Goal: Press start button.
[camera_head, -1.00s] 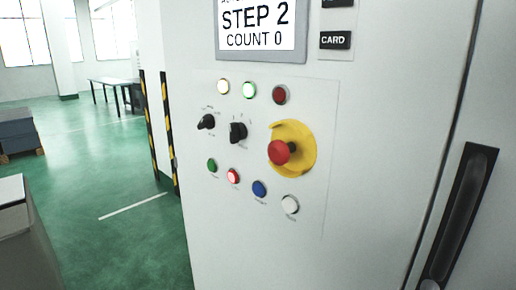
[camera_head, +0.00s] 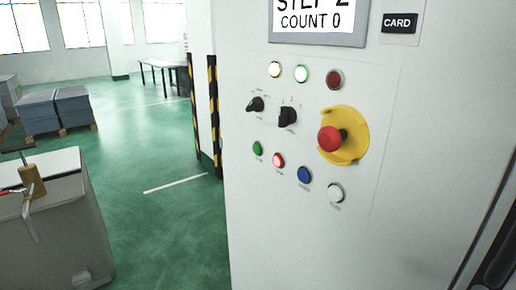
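The control panel (camera_head: 385,130) is on the front of a light grey cabinet at the right. A small green button (camera_head: 258,149) is at the left end of its bottom row. To its right are a lit red button (camera_head: 278,160), a blue button (camera_head: 304,174) and a white button (camera_head: 336,192). The button labels are too small to read, so I cannot tell which one is marked start. A red mushroom button (camera_head: 331,139) sits on a yellow ring above them. A screen (camera_head: 318,22) shows "COUNT 0". Neither of my grippers is in view.
Two black rotary switches (camera_head: 287,116) and three indicator lamps (camera_head: 301,73) sit above the buttons. A grey box-like unit (camera_head: 60,230) with a brass-coloured part stands at lower left. Black and yellow posts (camera_head: 213,110) stand beside the cabinet. Green floor (camera_head: 150,150) lies open between.

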